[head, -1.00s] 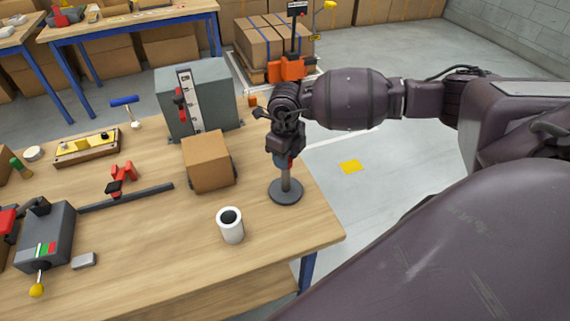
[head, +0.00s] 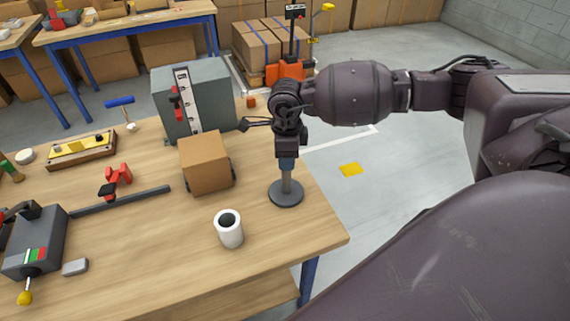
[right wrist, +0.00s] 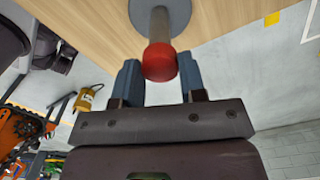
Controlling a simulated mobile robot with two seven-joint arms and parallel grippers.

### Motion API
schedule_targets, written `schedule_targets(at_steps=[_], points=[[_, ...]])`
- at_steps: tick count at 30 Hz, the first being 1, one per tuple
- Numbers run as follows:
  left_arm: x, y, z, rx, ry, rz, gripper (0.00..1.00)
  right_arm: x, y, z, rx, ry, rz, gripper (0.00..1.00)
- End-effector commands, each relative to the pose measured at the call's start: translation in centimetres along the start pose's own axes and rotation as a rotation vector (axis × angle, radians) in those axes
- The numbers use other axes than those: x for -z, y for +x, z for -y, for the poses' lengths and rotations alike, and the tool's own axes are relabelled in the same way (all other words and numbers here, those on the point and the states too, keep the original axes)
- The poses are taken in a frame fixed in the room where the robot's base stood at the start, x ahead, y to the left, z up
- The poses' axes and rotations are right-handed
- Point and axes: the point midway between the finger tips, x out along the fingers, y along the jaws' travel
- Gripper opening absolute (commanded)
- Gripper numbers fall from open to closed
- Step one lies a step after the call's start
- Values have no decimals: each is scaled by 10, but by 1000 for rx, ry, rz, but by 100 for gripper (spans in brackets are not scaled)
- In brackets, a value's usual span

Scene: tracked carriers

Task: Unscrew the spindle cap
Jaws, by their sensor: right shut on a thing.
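The spindle is a grey post (head: 287,182) standing upright on a round dark base near the table's right edge. Its red cap (right wrist: 160,62) shows in the right wrist view at the post's end, between two blue-grey fingers. My right gripper (head: 287,162) points down over the spindle and hides the cap in the head view. It is shut on the cap, one finger on each side. The cap still sits on the post; whether it has loosened cannot be seen. My left gripper is not in view.
A brown box (head: 205,164) and a white cup (head: 229,230) stand left of the spindle on the wooden table (head: 160,262). A grey machine (head: 209,100) stands behind the box. A dark rail with a red clamp (head: 118,180) lies further left.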

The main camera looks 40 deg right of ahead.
Motion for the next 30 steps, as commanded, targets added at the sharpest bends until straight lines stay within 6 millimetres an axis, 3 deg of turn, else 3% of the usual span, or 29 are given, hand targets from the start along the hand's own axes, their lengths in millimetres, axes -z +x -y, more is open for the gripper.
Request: schedule_targets(at_steps=[9, 17, 18, 22, 30], points=[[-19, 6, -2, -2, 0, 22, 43, 0, 3, 0, -3, -279, -2, 18], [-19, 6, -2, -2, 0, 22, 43, 1, 1, 0, -2, -300, -1, 18], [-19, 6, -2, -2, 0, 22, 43, 1, 1, 0, -2, -300, -1, 39], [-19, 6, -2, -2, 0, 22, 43, 0, 1, 0, -2, -299, -1, 59], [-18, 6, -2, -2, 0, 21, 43, 0, 0, 0, -1, -295, 0, 62]])
